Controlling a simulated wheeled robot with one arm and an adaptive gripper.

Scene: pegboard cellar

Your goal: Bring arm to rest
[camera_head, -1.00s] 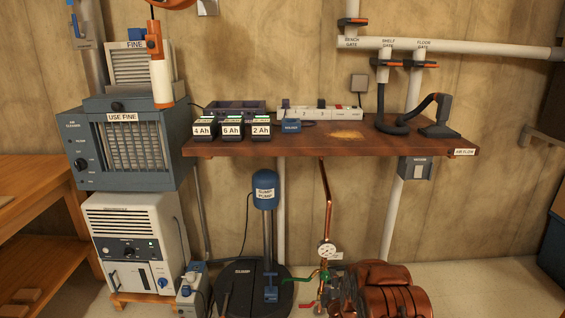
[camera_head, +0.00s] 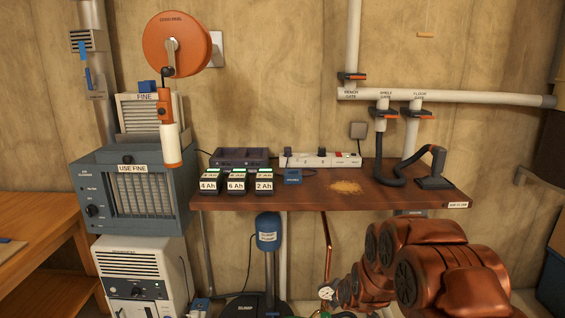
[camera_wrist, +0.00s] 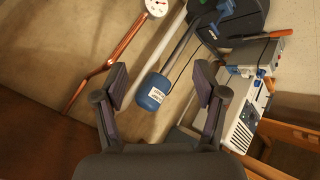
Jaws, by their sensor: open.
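My gripper (camera_wrist: 160,84) shows in the wrist view with its two dark fingers spread apart and nothing held between them. Behind the gap, farther off, is the blue sump pump (camera_wrist: 152,92), seen at a tilt. My copper-coloured arm is folded at the lower right of the head view, in front of the shelf's lower right. The gripper itself cannot be made out in the head view.
A wooden shelf (camera_head: 318,197) holds batteries (camera_head: 237,182), a power strip (camera_head: 320,160) and a black hose nozzle (camera_head: 435,170). The air cleaner (camera_head: 135,190) stands left. A copper pipe with a gauge (camera_wrist: 157,8) is near the gripper's view.

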